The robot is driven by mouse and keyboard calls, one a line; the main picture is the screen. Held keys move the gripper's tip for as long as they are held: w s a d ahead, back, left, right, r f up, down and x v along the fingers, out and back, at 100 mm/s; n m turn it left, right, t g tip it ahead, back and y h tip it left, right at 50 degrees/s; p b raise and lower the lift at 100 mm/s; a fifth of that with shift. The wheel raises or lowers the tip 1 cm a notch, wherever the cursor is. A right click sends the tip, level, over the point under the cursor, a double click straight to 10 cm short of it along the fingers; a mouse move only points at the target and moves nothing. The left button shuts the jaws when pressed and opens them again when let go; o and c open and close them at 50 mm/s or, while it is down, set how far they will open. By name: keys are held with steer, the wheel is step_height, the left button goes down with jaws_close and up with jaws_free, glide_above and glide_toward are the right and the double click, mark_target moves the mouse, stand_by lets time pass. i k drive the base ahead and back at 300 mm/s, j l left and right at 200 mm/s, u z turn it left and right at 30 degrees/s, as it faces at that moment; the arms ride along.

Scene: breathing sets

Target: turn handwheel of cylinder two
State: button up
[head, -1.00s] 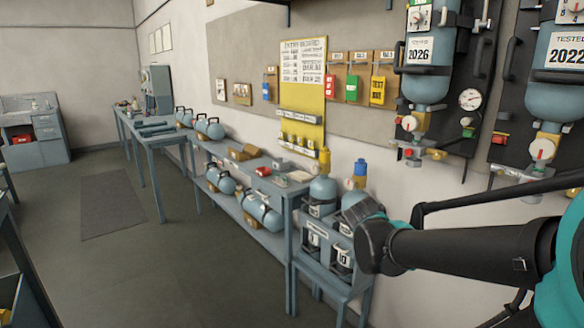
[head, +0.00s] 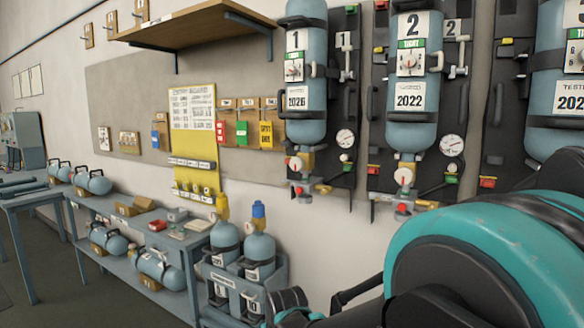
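Cylinder two (head: 411,95) is a blue-grey cylinder on the wall at upper right of centre, marked 2, with a green tag and a 2022 label. It hangs valve end down on a dark back board. Its handwheel (head: 403,177) is a small pale round knob with a red mark, at the valve below the cylinder. My dark and teal arm (head: 470,255) fills the lower right, below and to the right of the valve, apart from it in the picture. I make out no gripper fingers.
Cylinder one (head: 306,75) hangs to the left with its own valve knob (head: 296,164). Another cylinder (head: 560,80) is at the right edge. A pressure gauge (head: 452,145) sits right of cylinder two. A rack of cylinders (head: 237,290) and a bench (head: 180,243) stand below left.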

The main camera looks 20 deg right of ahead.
mark_target(404, 176)
steer(key=z, duration=1.35)
